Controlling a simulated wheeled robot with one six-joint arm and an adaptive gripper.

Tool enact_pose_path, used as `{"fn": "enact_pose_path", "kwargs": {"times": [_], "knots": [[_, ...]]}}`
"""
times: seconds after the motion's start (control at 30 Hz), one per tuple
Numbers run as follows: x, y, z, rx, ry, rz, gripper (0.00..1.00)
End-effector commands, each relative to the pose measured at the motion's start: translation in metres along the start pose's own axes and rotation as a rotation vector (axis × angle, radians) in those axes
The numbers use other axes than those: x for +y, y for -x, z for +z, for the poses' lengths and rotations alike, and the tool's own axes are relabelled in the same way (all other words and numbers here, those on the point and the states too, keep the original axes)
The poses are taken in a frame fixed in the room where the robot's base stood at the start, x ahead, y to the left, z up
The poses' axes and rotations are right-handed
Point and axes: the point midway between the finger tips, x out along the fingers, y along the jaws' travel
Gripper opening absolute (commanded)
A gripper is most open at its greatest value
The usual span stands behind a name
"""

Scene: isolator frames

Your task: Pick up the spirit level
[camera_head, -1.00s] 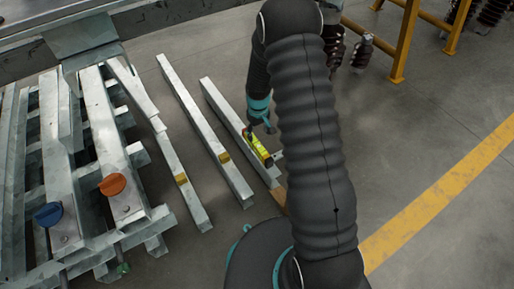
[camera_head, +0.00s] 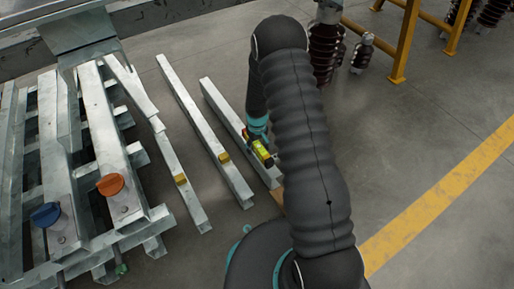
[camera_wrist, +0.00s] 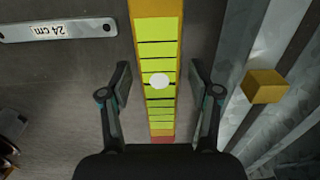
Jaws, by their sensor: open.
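The long yellow bar with lime-green segments, black cross lines and a red near end looks like the spirit level (camera_wrist: 158,105). It runs up the middle of the wrist view, with a white spot on it; its far end is cut off by the top edge. In the head view the spirit level (camera_head: 262,155) shows small, beside the end of a metal beam and partly covered by my gripper (camera_head: 259,138). In the wrist view my gripper (camera_wrist: 160,83) is open, one finger on each side of the bar, with a gap on both sides. Contact is not visible.
A metal strip marked 24 cm (camera_wrist: 60,30) lies left of the bar. A yellow block (camera_wrist: 265,86) sits on a grey beam to the right. Several beams and a metal rack (camera_head: 100,160) stand left in the head view.

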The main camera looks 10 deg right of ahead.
Motion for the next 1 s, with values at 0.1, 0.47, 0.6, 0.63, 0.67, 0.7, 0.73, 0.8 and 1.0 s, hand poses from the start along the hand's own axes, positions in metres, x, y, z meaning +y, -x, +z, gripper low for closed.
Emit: {"fn": "enact_pose_path", "kwargs": {"times": [0.1,0.47,0.6,0.63,0.67,0.7,0.73,0.8,1.0], "knots": [[0.000,0.000,0.000,0.000,0.000,0.000,0.50],[0.000,0.001,0.000,0.000,0.000,0.000,0.00],[0.000,0.002,0.000,0.000,0.000,0.000,0.00],[0.000,0.002,0.000,0.000,0.000,0.000,0.00],[0.000,0.003,0.000,0.000,0.000,0.000,0.00],[0.000,0.005,0.000,0.001,0.000,0.000,0.00],[0.000,0.007,0.000,0.001,0.000,0.000,0.00],[0.000,0.013,-0.001,0.001,0.000,0.000,0.00],[0.000,0.048,-0.001,0.003,0.000,0.001,0.00]]}}
